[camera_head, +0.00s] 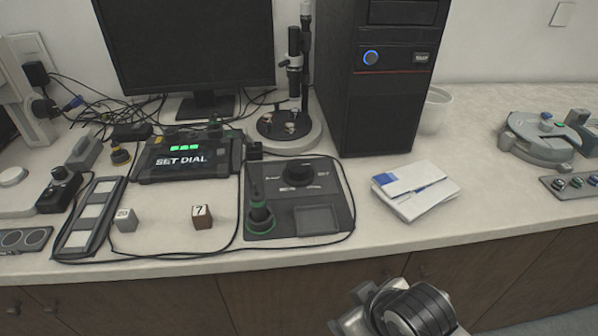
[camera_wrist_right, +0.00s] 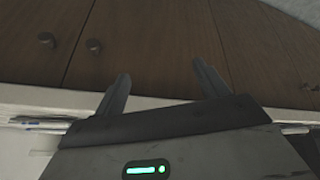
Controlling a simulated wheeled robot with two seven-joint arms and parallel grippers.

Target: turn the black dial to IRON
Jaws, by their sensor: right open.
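The black dial (camera_head: 299,172) is a round knob on the upper part of a dark grey control panel (camera_head: 275,222) on the bench. Small white marks stand around it, too small to read, so I cannot tell its setting. A display box (camera_head: 182,160) to its left reads "SET DIAL" with green lights above. My right gripper (camera_wrist_right: 162,84) shows in the right wrist view, its two fingers apart with nothing between them, in front of brown cabinet doors. Its arm shows at the bottom of the head view, in front of the bench and well away from the dial. My left gripper is not in view.
A green-based black lever (camera_head: 260,215) stands at the panel's left, beside the dial. White-and-blue booklets (camera_head: 414,190) lie to the right. A computer tower (camera_head: 382,85) and a stand (camera_head: 289,128) rise behind. Small cubes (camera_head: 202,216) and cables lie left.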

